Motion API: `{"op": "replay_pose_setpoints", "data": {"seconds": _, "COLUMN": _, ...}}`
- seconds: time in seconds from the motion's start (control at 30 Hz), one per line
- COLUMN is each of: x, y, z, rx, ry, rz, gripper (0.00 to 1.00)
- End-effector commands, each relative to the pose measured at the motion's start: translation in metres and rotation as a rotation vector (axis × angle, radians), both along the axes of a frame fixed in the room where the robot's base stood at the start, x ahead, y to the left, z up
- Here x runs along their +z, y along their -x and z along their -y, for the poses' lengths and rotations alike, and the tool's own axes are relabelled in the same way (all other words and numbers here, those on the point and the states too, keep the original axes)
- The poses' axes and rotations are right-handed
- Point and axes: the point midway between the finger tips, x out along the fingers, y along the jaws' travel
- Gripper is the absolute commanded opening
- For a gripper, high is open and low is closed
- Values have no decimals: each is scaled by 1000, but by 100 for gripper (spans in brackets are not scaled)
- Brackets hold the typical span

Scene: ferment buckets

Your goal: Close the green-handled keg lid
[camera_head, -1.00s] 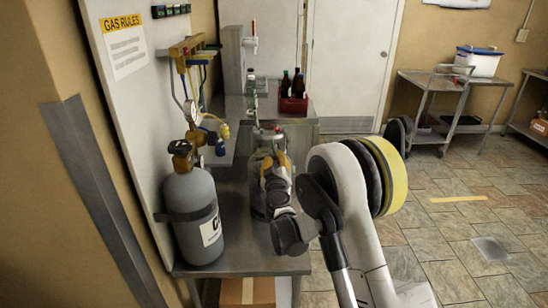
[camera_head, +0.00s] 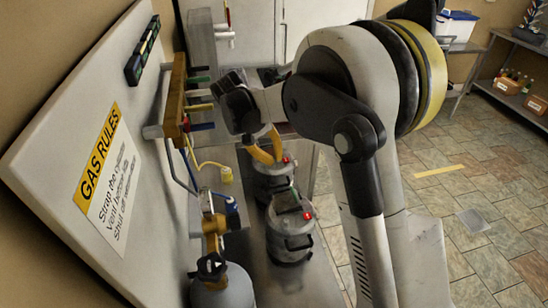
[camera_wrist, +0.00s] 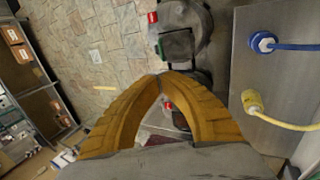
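Two grey metal kegs stand on the bench in the head view. The nearer keg (camera_head: 290,240) has a green handle (camera_head: 293,190) at its top and a red cap (camera_head: 307,215). A green part (camera_wrist: 178,44) and a red cap (camera_wrist: 152,17) on a keg also show at the top of the wrist view. The farther keg (camera_head: 270,182) has a red spot on top and is partly hidden by my fingers. My gripper (camera_head: 268,158), with orange fingers, is above the farther keg. In the wrist view its fingertips (camera_wrist: 162,75) meet, with nothing visible between them. I cannot tell how the lid sits.
A grey gas cylinder (camera_head: 222,290) stands at the left, below the wall panel with the gas rules sign (camera_head: 105,175). Yellow (camera_head: 226,175) and blue (camera_head: 231,204) hose connectors hang beside the kegs. Open tiled floor (camera_head: 470,210) lies right.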

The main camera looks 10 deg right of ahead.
Motion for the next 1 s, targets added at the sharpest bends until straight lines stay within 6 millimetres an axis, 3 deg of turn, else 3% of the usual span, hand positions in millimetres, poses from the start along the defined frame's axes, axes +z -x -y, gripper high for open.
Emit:
{"op": "replay_pose_setpoints", "data": {"seconds": 0.17, "x": -20, "y": 2, "z": 7, "rx": -1, "ry": -3, "rz": -7, "gripper": 0}}
{"op": "replay_pose_setpoints", "data": {"seconds": 0.63, "x": -107, "y": 4, "z": 47, "rx": -2, "ry": -2, "rz": -5, "gripper": 0}}
{"op": "replay_pose_setpoints", "data": {"seconds": 0.8, "x": -123, "y": 5, "z": 55, "rx": -3, "ry": -2, "rz": -3, "gripper": 0}}
{"op": "replay_pose_setpoints", "data": {"seconds": 1.0, "x": -127, "y": 5, "z": 57, "rx": -2, "ry": -1, "rz": -4, "gripper": 0}}
